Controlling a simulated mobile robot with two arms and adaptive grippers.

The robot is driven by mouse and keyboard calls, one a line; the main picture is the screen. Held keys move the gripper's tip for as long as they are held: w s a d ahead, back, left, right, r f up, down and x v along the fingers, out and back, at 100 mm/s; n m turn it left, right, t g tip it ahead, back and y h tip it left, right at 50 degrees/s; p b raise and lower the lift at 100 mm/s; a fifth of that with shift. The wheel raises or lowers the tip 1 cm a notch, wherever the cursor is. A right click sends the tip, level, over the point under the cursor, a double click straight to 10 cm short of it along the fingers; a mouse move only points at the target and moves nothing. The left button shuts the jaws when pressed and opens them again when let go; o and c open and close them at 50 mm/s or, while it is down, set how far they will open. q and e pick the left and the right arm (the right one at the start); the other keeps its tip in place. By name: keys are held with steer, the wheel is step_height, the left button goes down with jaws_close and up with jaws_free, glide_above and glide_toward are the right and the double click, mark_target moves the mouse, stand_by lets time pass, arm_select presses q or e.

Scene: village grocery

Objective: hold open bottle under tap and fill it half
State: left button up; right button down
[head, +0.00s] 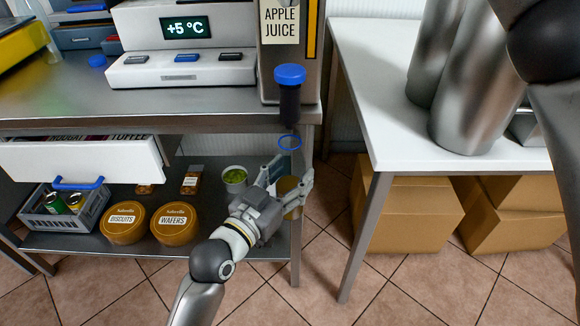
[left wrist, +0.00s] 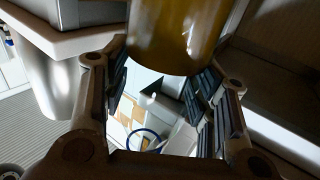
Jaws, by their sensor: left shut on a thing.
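The apple juice dispenser (head: 288,58) has a tap (head: 290,100) with a blue top and a dark body. My left gripper (head: 286,180) is shut around a clear open bottle with a blue ring (head: 290,142) at its mouth. The mouth is just below the tap, and the bottle looks upright. Amber juice (head: 291,196) fills its lower part, around and below my fingers. The left wrist view is upside down: the juice (left wrist: 175,35) is at the top, between my fingers (left wrist: 160,85), with the blue ring at the bottom. I cannot make out a stream. My right gripper is out of view.
The shelf below holds biscuit and wafer tubs (head: 175,224), a grey crate (head: 62,208) and a green-filled cup (head: 234,180). Steel canisters (head: 470,90) stand on the white table (head: 375,80) at right, boxes (head: 410,215) under it.

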arm_select(q)
steer(key=shift+f, duration=0.4)
steer(key=shift+s+r+p, duration=0.1)
steer(key=shift+s+p, duration=0.4)
steer(key=shift+s, duration=0.75)
steer(key=s+p, duration=0.2)
steer(key=s, duration=0.5)
steer(key=shift+s+p, duration=0.3)
steer(key=shift+p, duration=0.1)
